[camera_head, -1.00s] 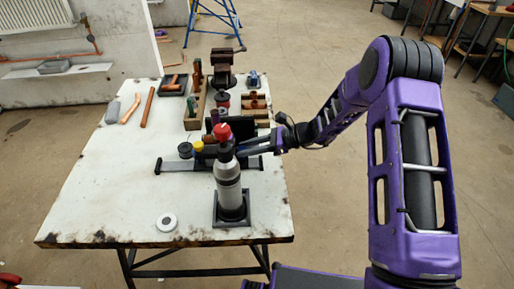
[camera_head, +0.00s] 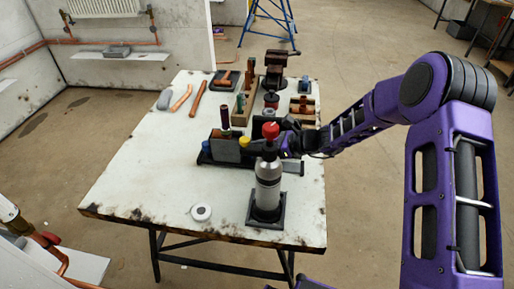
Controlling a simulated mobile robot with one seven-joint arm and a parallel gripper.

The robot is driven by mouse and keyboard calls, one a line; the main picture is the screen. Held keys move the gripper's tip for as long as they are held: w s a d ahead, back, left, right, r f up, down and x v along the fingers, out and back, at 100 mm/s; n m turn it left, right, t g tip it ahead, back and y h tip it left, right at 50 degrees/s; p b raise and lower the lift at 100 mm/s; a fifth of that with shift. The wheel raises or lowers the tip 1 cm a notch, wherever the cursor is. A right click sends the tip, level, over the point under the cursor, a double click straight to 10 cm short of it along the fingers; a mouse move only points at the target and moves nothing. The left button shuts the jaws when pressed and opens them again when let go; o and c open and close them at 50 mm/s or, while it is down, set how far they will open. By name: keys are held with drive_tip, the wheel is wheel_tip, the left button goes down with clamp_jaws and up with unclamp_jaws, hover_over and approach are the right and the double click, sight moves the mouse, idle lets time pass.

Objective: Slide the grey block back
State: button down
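What looks like a grey block (camera_head: 225,149) stands in a long dark holder (camera_head: 210,162) at the middle of the bench. It is between a small blue piece (camera_head: 205,146) and a yellow-topped piece (camera_head: 244,142). My gripper (camera_head: 283,146) reaches in from the right, low over the holder's right part. Its fingertips are partly hidden behind a red-capped grey bottle (camera_head: 268,183), so I cannot tell if it is open or touching anything.
The bottle stands upright in a dark square base (camera_head: 265,215) at the bench's front. A white round disc (camera_head: 201,212) lies front left. The bench's left part (camera_head: 140,165) is clear.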

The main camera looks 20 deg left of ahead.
drive_tip(key=c, duration=0.5)
unclamp_jaws()
drive_tip(key=shift+s+a, duration=0.15)
drive_tip(key=shift+a, duration=0.1)
drive_tip(key=shift+c, duration=0.2)
drive_tip(key=p+v, duration=0.1)
drive_tip(key=v, duration=1.6)
drive_tip(key=shift+d, duration=0.35)
drive_tip(key=shift+r, duration=0.1)
